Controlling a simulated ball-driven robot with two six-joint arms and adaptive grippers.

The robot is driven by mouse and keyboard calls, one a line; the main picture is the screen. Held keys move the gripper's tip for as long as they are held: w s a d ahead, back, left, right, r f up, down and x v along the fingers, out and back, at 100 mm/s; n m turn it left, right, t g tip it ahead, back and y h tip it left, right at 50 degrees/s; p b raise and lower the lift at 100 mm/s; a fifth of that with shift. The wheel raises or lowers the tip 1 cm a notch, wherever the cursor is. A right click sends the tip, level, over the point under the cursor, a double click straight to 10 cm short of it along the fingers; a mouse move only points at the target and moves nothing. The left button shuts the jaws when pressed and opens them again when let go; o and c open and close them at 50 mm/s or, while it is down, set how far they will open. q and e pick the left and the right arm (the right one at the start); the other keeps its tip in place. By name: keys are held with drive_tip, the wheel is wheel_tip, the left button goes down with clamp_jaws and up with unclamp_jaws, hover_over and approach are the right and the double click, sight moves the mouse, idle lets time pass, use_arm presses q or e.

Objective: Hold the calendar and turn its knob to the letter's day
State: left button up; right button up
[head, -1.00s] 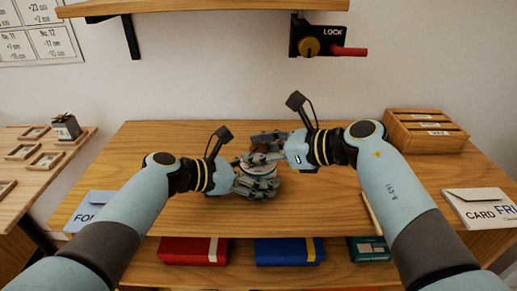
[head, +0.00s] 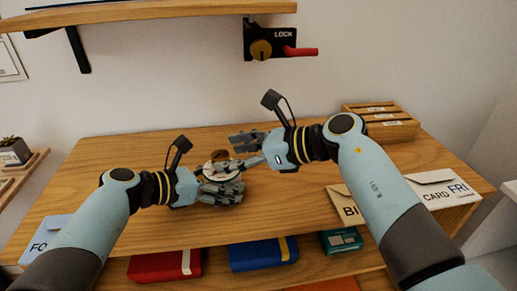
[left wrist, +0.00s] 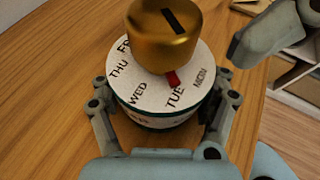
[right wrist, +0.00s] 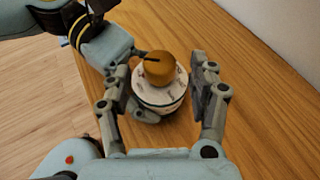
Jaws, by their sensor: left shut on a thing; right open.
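The calendar is a round drum with a white top (left wrist: 150,92) bearing day names, and a brass knob (left wrist: 168,35). In the left wrist view a red pointer under the knob sits by TUE. It also shows in the head view, with its knob (head: 219,155) partly visible. My left gripper (head: 222,188) is shut around the drum (right wrist: 160,98) on the table. My right gripper (right wrist: 158,82) is open; its fingers are apart on either side of the knob in the right wrist view, not visibly touching it. An envelope reading CARD FRI (head: 445,190) lies at the right.
An envelope marked BI (head: 345,203) lies beside the CARD one, partly behind my right arm. An envelope marked FO (head: 45,235) is at the left. A wooden rack (head: 385,122) stands at the back right. Mid-table is mostly clear.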

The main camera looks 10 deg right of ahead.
drive_tip(key=v, duration=0.8)
drive_tip(key=shift+d, duration=0.2)
use_arm(q)
drive_tip(key=o, duration=1.6)
